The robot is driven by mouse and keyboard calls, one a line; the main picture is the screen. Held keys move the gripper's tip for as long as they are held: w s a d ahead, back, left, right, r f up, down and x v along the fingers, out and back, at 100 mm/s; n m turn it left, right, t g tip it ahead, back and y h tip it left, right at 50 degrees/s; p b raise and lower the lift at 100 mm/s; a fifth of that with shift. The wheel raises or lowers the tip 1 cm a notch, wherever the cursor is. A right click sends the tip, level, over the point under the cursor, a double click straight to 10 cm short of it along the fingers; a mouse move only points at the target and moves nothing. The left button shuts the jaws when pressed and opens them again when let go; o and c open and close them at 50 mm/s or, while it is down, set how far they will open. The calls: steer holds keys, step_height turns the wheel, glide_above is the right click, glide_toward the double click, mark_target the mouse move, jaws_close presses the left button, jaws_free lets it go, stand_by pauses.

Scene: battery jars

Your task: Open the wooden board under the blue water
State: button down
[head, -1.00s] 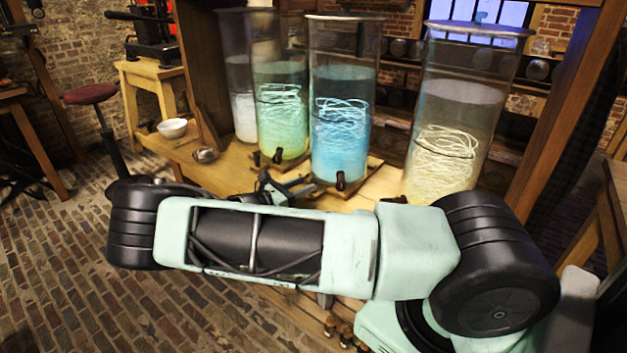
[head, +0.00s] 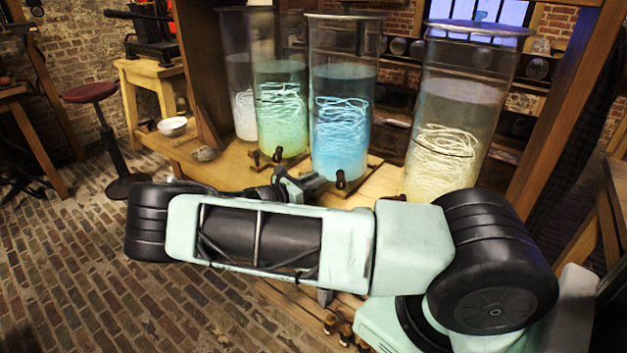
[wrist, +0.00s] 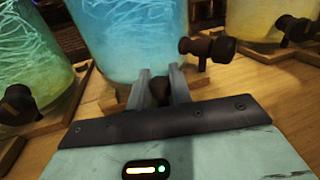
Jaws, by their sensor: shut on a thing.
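The tall glass jar of blue water (head: 342,120) stands on a small wooden board (head: 374,165) on the table. The jar also fills the top middle of the wrist view (wrist: 125,40), with a dark tap (wrist: 207,47) on its right side. My gripper (head: 308,183) is low at the jar's front left in the head view, partly hidden by my arm. In the wrist view, my gripper (wrist: 160,88) has its two grey fingers on either side of a dark round knob (wrist: 160,92) and is shut on it. The fingers hide what the knob is fixed to.
A jar of green liquid (head: 283,110) stands left and a jar of yellowish liquid (head: 455,130) stands right, both close by. A jar with white contents (head: 243,105) is farther left. A white bowl (head: 173,127) sits at the table's left end. Dark taps stick out near my gripper.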

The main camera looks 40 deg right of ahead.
steer(key=s+a+p, duration=0.1)
steer(key=s+a, duration=0.2)
steer(key=a, duration=2.2)
steer(key=shift+s, duration=0.2)
steer(key=c, duration=1.3)
jaws_free()
steer(key=shift+c, duration=0.2)
steer(key=shift+a, duration=0.1)
steer(key=w+a+b, duration=0.2)
steer(key=a, duration=1.5)
steer(key=shift+b, duration=0.35)
